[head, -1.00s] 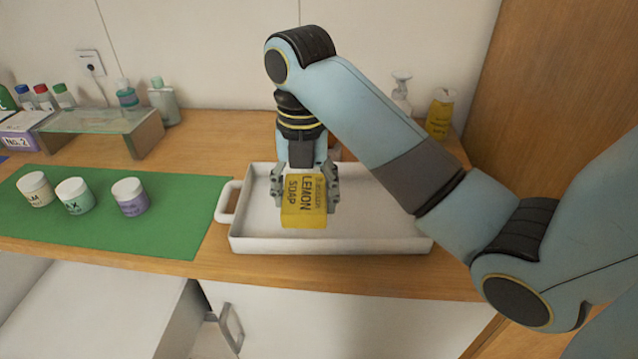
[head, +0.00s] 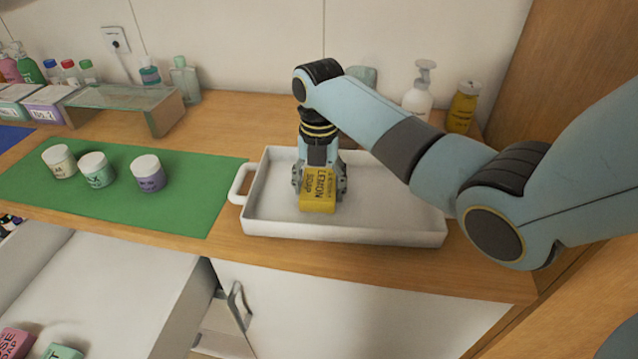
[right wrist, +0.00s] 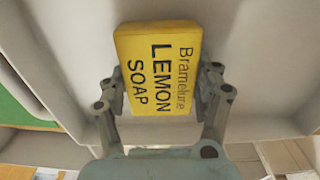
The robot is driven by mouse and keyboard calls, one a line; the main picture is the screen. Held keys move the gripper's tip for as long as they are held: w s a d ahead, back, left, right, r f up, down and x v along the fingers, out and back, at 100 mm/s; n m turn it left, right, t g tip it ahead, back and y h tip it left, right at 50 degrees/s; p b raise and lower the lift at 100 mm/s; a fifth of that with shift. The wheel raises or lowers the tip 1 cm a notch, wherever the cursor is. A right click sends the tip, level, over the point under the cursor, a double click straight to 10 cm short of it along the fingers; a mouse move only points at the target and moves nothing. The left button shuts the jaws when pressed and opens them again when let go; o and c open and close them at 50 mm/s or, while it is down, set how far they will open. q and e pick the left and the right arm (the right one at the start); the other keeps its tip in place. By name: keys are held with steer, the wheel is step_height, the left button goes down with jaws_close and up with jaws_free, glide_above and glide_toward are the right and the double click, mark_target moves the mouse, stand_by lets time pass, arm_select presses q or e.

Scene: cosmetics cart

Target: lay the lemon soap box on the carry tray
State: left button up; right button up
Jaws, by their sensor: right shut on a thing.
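The yellow lemon soap box (head: 318,190) is between the fingers of my right gripper (head: 319,182), inside the outline of the white carry tray (head: 395,228). The right gripper points down and is shut on the box. In the right wrist view, the lemon soap box (right wrist: 158,70) shows its printed face, with a finger of the gripper (right wrist: 160,100) on each side and the white tray (right wrist: 262,60) behind. The box is low over the tray floor; I cannot tell whether it touches it. My left gripper is not in view.
A green mat (head: 195,195) with three jars lies left of the tray. A glass shelf (head: 125,95) stands behind it. A white pump bottle (head: 419,90) and a yellow bottle (head: 463,107) stand behind the tray. An open drawer (head: 110,285) is at lower left.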

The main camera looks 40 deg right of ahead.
mark_target(319, 184)
steer(key=shift+f, duration=0.1)
steer(key=o, duration=1.3)
steer(key=shift+c, duration=0.2)
step_height(319, 184, up, 12)
steer(key=shift+b, duration=0.45)
